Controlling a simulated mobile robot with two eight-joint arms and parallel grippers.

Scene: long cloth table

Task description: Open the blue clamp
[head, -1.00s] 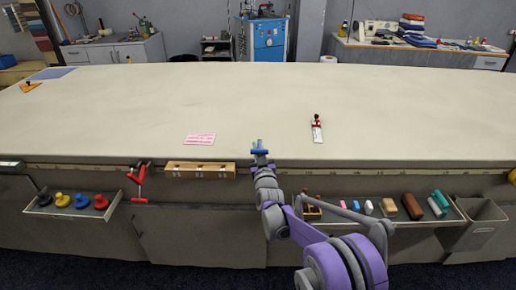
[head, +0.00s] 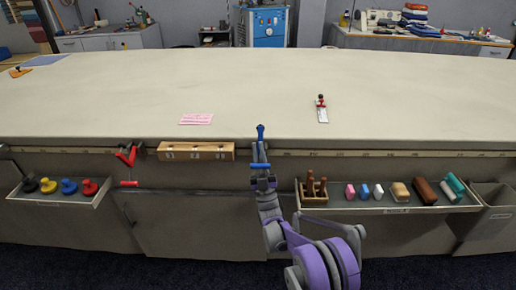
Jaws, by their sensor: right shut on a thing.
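The blue clamp (head: 260,132) is at the front edge of the table (head: 400,115). Its upper blue part stands just above the edge. A blue crossbar shows lower down, in front of the table's front face, apart from the upper part. My right gripper (head: 261,170) is shut on the clamp at this crossbar, below the table edge. The fingers hide part of the clamp, so the exact grip is hard to see. My left gripper is not in view.
A red clamp (head: 128,165) hangs at the edge to the left, beside a wooden block (head: 196,152). Trays with colored knobs (head: 68,187) and with blocks (head: 395,203) hang on the front.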

